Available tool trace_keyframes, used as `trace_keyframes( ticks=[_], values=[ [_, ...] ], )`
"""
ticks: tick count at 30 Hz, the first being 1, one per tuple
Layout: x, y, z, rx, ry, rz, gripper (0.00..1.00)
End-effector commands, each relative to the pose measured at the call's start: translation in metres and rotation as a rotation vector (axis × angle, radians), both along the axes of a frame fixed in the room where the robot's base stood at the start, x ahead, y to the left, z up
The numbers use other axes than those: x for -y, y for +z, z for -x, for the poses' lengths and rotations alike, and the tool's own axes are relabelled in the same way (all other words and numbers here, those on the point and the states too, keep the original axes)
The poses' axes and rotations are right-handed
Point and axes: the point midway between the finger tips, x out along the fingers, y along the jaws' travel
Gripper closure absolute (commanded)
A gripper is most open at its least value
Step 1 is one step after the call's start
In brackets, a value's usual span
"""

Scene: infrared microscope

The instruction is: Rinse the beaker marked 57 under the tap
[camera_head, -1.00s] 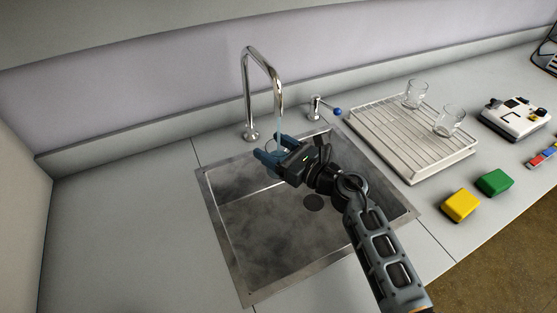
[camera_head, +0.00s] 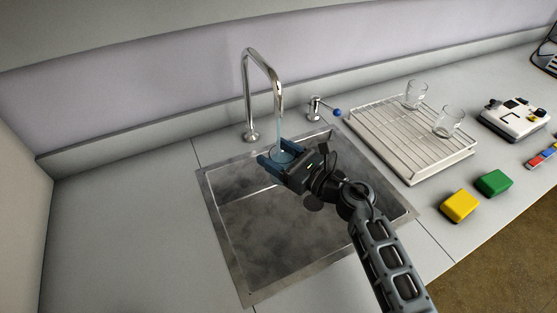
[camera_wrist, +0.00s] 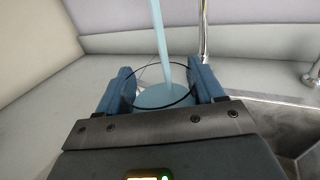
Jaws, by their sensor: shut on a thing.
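A clear beaker (camera_head: 282,156) is held between the blue fingers of my gripper (camera_head: 278,155), over the sink and under the tap spout. In the wrist view the beaker (camera_wrist: 160,97) sits between both fingers, with pale blue water inside it. A water stream (camera_wrist: 160,45) falls from the tap (camera_head: 262,62) into its mouth. I cannot read any marking on it. My gripper is shut on the beaker. The tap's blue-ended lever (camera_head: 337,112) stands at the right of the tap.
The steel sink (camera_head: 250,235) lies below my arm. A white drying rack (camera_head: 400,150) with two clear beakers (camera_head: 449,121) stands to the right. Yellow (camera_head: 460,205) and green (camera_head: 495,182) blocks and a white device (camera_head: 514,118) are farther right. The left counter (camera_head: 110,220) is clear.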

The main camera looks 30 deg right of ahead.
Motion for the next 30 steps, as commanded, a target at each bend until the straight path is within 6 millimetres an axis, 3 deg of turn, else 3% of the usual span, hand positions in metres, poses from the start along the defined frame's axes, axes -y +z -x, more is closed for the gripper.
trace_keyframes(
  ticks=[30],
  values=[
    [0.000, -0.001, 0.074, -0.001, 0.001, 0.000, 0.64]
  ],
)
